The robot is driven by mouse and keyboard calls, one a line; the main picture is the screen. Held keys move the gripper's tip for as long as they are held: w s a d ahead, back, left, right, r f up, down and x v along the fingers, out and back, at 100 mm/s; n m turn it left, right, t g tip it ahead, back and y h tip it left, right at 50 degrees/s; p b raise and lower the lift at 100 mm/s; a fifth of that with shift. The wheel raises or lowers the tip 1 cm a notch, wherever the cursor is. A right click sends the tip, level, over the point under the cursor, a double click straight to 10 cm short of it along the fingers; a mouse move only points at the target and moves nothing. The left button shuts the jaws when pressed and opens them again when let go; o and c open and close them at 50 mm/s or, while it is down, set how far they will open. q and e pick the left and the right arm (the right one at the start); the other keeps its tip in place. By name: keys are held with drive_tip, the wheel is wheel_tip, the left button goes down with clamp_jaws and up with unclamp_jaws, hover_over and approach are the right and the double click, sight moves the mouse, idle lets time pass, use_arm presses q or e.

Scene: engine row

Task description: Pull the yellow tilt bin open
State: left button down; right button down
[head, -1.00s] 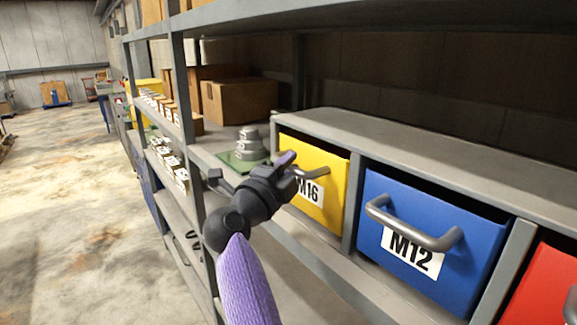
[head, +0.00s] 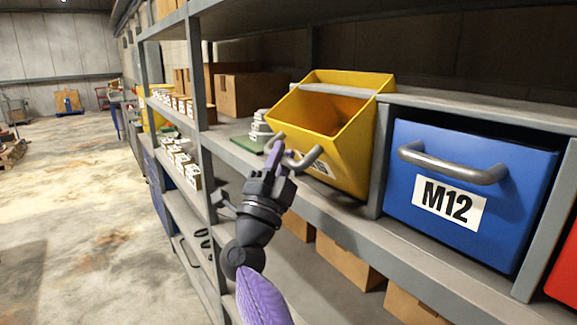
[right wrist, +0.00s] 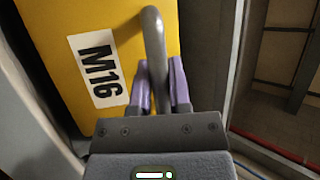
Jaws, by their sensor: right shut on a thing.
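The yellow tilt bin (head: 345,125) is tipped forward out of its frame, and its open top and inside show in the head view. Its grey bar handle (head: 309,159) is on the front. In the right wrist view the yellow front (right wrist: 75,25) carries an M16 label (right wrist: 97,68), and the handle (right wrist: 155,50) runs between the purple fingers. My right gripper (head: 277,158) is shut on the handle; it also shows in the right wrist view (right wrist: 160,85). My left gripper is not in view.
A blue M12 bin (head: 465,190) sits closed to the right, with a red bin (head: 565,265) at the edge. Stacked grey parts (head: 261,130) stand on a green mat left of the yellow bin. Cardboard boxes (head: 345,262) lie on the shelf below. The floor (head: 80,190) at left is open.

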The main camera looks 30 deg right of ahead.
drive_tip(key=shift+a+f+n+t+b, duration=0.35)
drive_tip(key=shift+f+n+t+b, duration=0.25)
drive_tip(key=shift+n+t+b, duration=0.25)
drive_tip(key=c, duration=0.6)
unclamp_jaws()
drive_tip(key=b+v, duration=0.3)
drive_tip(key=v, duration=0.7)
drive_tip(key=shift+r, duration=0.1)
